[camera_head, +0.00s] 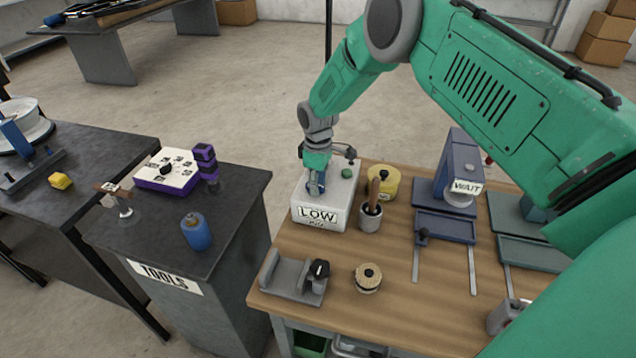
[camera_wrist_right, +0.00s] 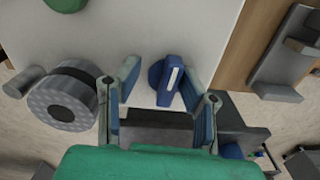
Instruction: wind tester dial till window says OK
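The tester is a white box (camera_head: 340,195) on the wooden bench; its front window (camera_head: 318,215) reads LOW. A blue dial knob with a white line (camera_wrist_right: 168,80) sits on its white face, and a green button (camera_head: 347,173) is on top. My right gripper (camera_head: 316,180) points down over the dial and partly hides it in the head view. In the right wrist view its two fingers (camera_wrist_right: 160,85) are apart, with the knob between them, nearer the right finger. I cannot tell whether that finger touches it. My left gripper is not in view.
A grey cup with a wooden handle (camera_head: 371,215) and a yellow pot (camera_head: 384,182) stand right of the tester. A grey cradle (camera_head: 290,277) and a round wooden piece (camera_head: 368,278) lie in front. The TOOLS cabinet (camera_head: 235,262) stands left.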

